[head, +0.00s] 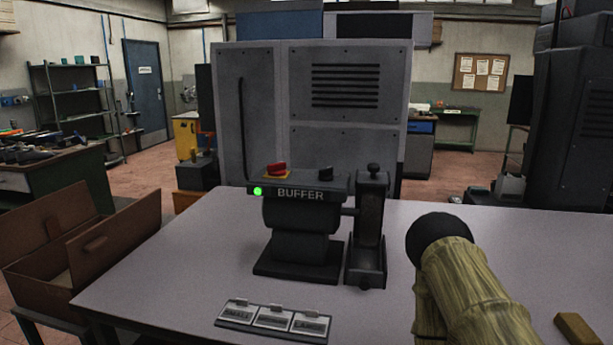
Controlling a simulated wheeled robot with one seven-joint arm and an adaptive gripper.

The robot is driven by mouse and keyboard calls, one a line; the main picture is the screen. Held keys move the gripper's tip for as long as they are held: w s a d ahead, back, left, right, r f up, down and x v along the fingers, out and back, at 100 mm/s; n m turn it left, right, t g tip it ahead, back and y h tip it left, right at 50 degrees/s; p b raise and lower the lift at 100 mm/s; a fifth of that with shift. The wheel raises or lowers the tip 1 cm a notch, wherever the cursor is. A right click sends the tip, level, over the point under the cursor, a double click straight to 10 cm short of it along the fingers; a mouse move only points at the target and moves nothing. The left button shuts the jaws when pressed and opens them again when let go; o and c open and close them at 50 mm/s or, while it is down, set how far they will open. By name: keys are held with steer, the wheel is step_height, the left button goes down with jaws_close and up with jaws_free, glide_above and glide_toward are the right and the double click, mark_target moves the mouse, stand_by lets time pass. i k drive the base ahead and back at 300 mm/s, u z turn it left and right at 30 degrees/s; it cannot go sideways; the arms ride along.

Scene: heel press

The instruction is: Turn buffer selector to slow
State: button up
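The buffer (300,230) is a dark machine standing on the table, with "BUFFER" written on its front panel. On its top are a red knob (277,169) on a yellow plate and a small black knob (325,174) further right. The black knob looks like the selector, but its markings and pointer are too small to read. A green light (257,191) glows at the panel's left end. My gripper is not in view, so its state and its distance from the knobs do not show.
A wood-grained cylinder with a black rounded end (440,231) reaches in from the lower right; I cannot tell whether it is mine. The grey table (180,265) has three labelled plates (273,319) in front and a tan block (577,329) at right. A brown open box (85,245) stands left.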

mark_target(324, 174)
steer(key=z, duration=1.65)
steer(key=k, duration=0.75)
steer(key=u, duration=1.25)
